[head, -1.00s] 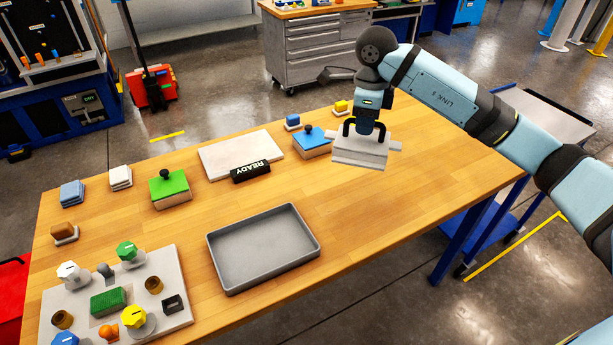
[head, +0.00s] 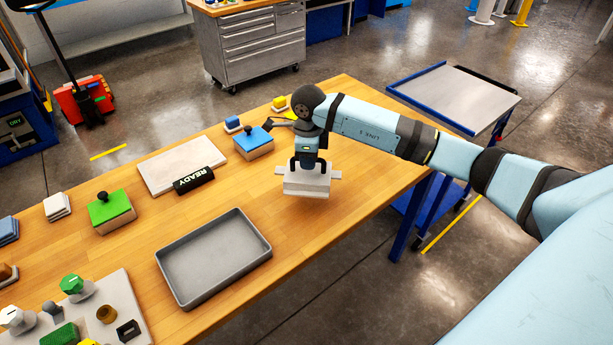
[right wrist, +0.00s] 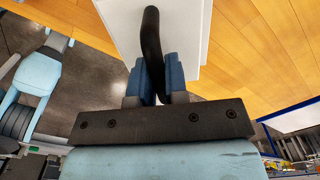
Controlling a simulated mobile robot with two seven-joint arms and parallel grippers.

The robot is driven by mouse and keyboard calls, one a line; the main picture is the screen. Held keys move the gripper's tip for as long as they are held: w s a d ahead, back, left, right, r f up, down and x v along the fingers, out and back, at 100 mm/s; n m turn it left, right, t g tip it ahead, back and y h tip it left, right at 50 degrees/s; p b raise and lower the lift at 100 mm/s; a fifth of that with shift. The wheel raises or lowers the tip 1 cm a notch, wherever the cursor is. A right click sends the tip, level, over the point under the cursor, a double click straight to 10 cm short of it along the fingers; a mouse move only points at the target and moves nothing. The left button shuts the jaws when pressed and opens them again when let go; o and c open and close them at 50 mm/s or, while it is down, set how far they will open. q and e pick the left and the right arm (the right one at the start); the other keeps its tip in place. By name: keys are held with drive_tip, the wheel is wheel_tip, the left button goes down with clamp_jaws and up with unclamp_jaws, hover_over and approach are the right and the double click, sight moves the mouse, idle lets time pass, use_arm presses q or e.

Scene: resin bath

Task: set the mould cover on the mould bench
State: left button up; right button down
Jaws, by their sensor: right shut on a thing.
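The mould cover (head: 307,184) is a pale grey-white block with side tabs and a black handle. My right gripper (head: 308,160) is shut on that handle. The cover appears over the right part of the wooden-topped bench (head: 345,135); its exact height above the wood is hard to tell. In the right wrist view the gripper's blue fingers (right wrist: 160,84) close around the black handle (right wrist: 151,45), with the white cover (right wrist: 185,25) beyond.
A blue-framed trolley (head: 455,95) stands beyond the right end.

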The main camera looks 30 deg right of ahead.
sight(308, 173)
wheel_tip(308, 173, down, 6)
drive_tip(key=shift+f+p, duration=0.1)
drive_tip(key=shift+p, duration=0.25)
drive_tip(key=shift+w+f, duration=0.1)
drive_tip(key=shift+f, duration=0.3)
drive_tip(key=shift+f, duration=0.1)
drive_tip(key=c, duration=1.1)
unclamp_jaws()
